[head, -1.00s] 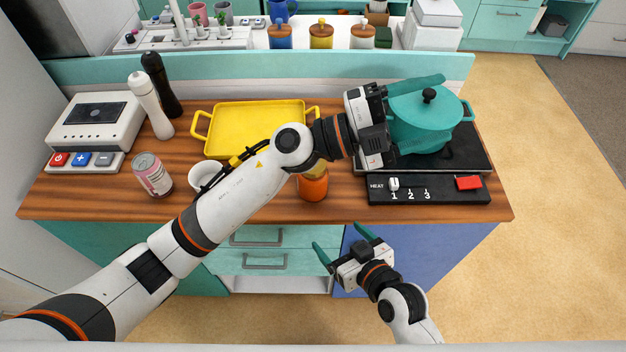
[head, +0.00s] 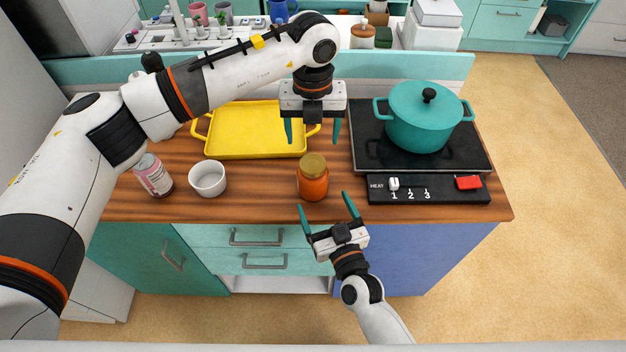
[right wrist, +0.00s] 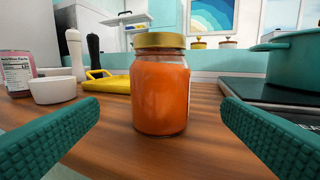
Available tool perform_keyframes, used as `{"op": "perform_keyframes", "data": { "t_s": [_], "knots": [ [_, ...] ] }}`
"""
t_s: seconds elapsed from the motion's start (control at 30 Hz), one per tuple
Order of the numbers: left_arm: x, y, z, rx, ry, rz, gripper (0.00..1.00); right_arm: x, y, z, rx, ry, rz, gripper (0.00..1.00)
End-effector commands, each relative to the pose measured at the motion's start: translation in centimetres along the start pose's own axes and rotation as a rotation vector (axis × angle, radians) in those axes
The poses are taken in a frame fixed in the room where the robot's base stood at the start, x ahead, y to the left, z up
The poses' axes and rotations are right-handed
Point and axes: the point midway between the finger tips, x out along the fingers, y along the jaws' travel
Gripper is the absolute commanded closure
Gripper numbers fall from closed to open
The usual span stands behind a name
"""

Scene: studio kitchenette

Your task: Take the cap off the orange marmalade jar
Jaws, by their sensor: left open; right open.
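The orange marmalade jar (head: 313,184) stands upright near the counter's front edge, with its gold cap (head: 313,165) on. In the right wrist view the jar (right wrist: 160,95) stands between my right gripper's fingers, farther ahead, with the cap (right wrist: 159,40) on top. My right gripper (head: 329,201) is open and empty, in front of the counter edge and just short of the jar. My left gripper (head: 312,142) is open and empty, pointing down above and behind the jar, near the yellow tray's right end.
A white bowl (head: 208,179) and a pink can (head: 153,176) stand left of the jar. The yellow tray (head: 255,148) lies behind. A teal pot (head: 424,118) sits on the black cooktop (head: 372,160) at right, behind the heat control panel (head: 440,190). Bare wood surrounds the jar.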

Motion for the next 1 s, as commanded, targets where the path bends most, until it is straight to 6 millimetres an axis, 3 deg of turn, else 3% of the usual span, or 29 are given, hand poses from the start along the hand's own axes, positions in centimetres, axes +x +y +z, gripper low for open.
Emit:
{"op": "perform_keyframes", "data": {
  "t_s": [0.2,0.4,0.87,1.0],
  "knots": [
    [0.0,0.1,0.0,0.002,-0.001,0.003,0.28,4.5,0.0,0.1,0.000,-0.002,-0.001,0.12],
    [0.0,0.1,0.1,0.002,-0.001,0.004,0.28,7.2,0.0,0.0,-0.001,-0.001,0.000,0.12],
    [0.0,0.1,0.1,0.003,-0.001,0.004,0.28,8.4,0.0,0.0,0.000,0.001,0.000,0.12],
    [0.0,0.1,0.1,0.003,-0.001,0.004,0.28,8.4,0.0,0.0,0.000,0.001,0.000,0.33]
  ]
}}
